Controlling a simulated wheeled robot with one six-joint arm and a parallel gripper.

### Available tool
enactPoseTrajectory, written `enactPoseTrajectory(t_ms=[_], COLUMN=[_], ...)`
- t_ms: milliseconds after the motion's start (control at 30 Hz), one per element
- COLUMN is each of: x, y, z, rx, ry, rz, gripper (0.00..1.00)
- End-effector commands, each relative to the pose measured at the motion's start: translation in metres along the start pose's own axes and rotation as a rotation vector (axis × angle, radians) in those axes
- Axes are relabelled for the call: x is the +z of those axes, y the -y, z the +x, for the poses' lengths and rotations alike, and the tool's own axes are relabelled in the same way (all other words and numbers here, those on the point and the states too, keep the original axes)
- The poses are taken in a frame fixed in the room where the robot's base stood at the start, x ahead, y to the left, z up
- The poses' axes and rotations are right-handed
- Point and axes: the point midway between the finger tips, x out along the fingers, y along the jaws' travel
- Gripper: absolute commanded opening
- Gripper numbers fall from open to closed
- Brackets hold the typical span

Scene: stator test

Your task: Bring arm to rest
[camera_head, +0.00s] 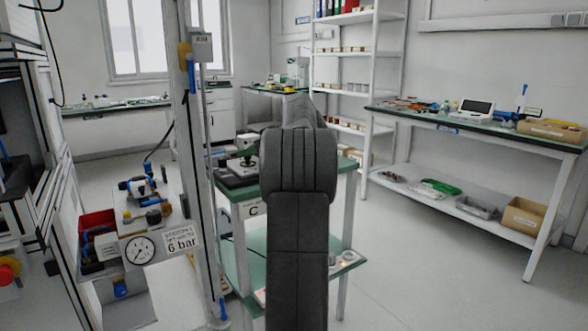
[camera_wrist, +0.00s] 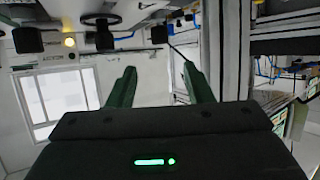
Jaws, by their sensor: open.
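My arm stands up in the middle of the head view, with its dark grey links in front of a green-topped table (camera_head: 344,166). The arm hides much of that table, and the gripper cannot be made out there. In the wrist view my gripper (camera_wrist: 158,87) shows two green fingers spread apart, with nothing between them. The dark gripper body with a green light fills the bottom of that view. The wrist view shows the room upside down, with a window (camera_wrist: 65,98) at the left.
A metal post (camera_head: 190,170) and a pressure gauge (camera_head: 140,250) marked 6 bar stand close at the left. A long workbench (camera_head: 470,126) with boxes and a lower shelf runs along the right. Shelving (camera_head: 343,50) stands behind. The floor (camera_head: 430,270) at right is clear.

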Motion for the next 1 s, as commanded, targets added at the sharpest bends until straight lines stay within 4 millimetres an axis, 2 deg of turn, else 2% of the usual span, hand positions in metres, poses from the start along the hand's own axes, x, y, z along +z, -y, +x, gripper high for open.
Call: enactPoseTrajectory(t_ms=[67,200,767,1000], x=[-0.002,0.003,0.003,0.002], y=[-0.001,0.001,0.001,0.002], z=[-0.019,0.015,0.128,0.124], rx=[0.002,-0.005,-0.003,0.154], ry=[0.001,0.001,0.0,0.0], rz=[0.001,-0.001,-0.002,0.063], gripper=[0.46,0.46,0.46,0.46])
